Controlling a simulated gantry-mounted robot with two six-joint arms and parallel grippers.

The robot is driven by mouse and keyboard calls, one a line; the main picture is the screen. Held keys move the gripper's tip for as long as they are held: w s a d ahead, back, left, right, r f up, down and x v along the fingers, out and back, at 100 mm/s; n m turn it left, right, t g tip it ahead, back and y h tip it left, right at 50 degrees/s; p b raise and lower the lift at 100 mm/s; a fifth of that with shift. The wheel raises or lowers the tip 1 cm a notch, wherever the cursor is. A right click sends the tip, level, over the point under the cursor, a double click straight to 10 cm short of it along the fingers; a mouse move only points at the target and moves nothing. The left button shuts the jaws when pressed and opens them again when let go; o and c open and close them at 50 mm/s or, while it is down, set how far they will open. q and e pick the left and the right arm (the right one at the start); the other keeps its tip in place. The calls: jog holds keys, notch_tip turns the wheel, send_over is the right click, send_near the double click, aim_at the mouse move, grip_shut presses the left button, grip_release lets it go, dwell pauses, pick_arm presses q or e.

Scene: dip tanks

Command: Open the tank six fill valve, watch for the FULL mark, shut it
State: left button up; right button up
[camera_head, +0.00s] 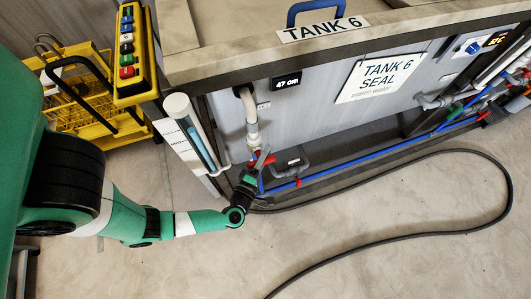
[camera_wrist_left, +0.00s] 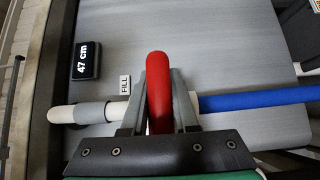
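My left gripper (camera_head: 262,160) is at the fill valve under tank six in the head view. In the left wrist view the valve's red handle (camera_wrist_left: 159,92) stands between the fingers (camera_wrist_left: 159,75), which appear closed against both its sides. The handle lies across the white and blue pipe, beside the FILL label (camera_wrist_left: 125,84). The black display (camera_head: 287,82) reads 47 cm, also in the left wrist view (camera_wrist_left: 87,60). The level gauge (camera_head: 178,106) has a blue column (camera_head: 203,147); its marks are small, and MID is faintly legible. My right gripper is out of view.
A yellow button pendant (camera_head: 130,50) and yellow basket (camera_head: 90,95) are at left. A black hose (camera_head: 420,155) loops over otherwise clear floor.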

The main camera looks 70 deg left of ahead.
aim_at(259, 155)
pick_arm(q)
grip_shut()
jog(key=n+g+y+b, duration=0.2)
jog(key=n+y+b, duration=0.2)
jog(key=n, duration=0.3)
jog(key=s+r+n+g+y+b, duration=0.1)
jog(key=n+g+y+b, duration=0.2)
jog(key=n+y+b, duration=0.2)
jog(key=r+n+g+y+b, duration=0.1)
jog(key=n+g+y+b, duration=0.2)
jog(key=n+b, duration=0.3)
jog(key=shift+s+r+n+y, duration=0.15)
jog(key=shift+n+y, duration=0.2)
jog(key=shift+n, duration=0.65)
jog(key=shift+s+f+n+y, duration=0.15)
jog(key=shift+n+y, duration=0.2)
jog(key=shift+n, duration=0.65)
jog(key=shift+s+r+n+g, duration=0.1)
jog(key=shift+s+n+g, duration=0.05)
jog(key=shift+n+g, duration=1.15)
jog(key=shift+s+n+g, duration=0.1)
jog(key=shift+n+g, duration=1.1)
jog(key=shift+g, duration=0.1)
jog(key=shift+n, duration=0.3)
jog(key=o, duration=0.9)
grip_release()
jog(key=shift+c, duration=0.2)
